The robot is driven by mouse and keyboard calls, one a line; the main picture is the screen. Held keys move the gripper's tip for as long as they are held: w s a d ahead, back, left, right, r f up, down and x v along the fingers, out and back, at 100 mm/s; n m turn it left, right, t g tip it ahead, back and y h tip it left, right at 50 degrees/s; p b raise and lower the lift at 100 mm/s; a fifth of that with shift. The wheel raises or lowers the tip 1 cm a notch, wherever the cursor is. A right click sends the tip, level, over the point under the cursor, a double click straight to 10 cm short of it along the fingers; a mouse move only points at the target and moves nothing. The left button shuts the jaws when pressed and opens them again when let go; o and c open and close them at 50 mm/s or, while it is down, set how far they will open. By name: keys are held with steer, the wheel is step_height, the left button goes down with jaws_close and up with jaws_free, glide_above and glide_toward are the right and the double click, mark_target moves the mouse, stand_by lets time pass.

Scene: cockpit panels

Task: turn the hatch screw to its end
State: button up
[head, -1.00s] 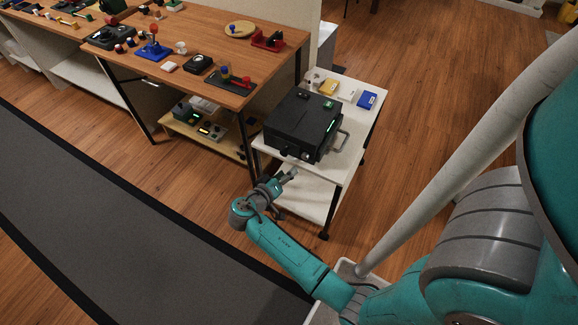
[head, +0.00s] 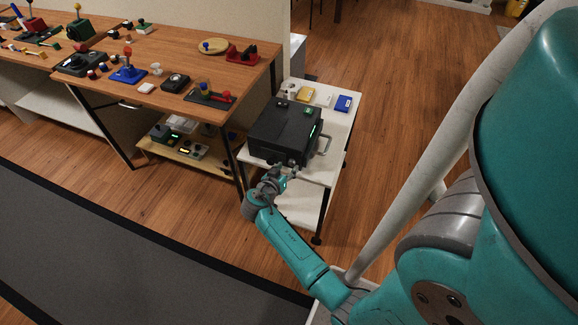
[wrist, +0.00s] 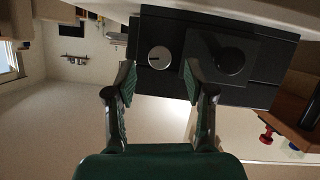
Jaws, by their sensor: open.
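The black box (head: 280,128) sits on the white cart, its front face towards my arm. In the wrist view, its face (wrist: 270,85) carries a pale round screw head (wrist: 159,57) with a short dark mark. Beside it to the right is a black round knob (wrist: 230,61) on a dark square plate. My gripper (wrist: 159,74) is open and empty, one finger on each side of the pale screw head in the picture. I cannot tell whether the fingertips touch the box face. In the head view my gripper (head: 283,176) is at the box's front; the screw is hidden there.
The white cart (head: 323,172) also holds yellow (head: 305,94), white and blue (head: 344,103) blocks behind the box. A metal handle (head: 324,146) sticks out at the box's right. A wooden table (head: 175,55) with several devices stands at left. Floor right of the cart is clear.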

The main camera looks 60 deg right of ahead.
mark_target(292, 163)
steer(key=shift+x, duration=1.4)
jaws_close()
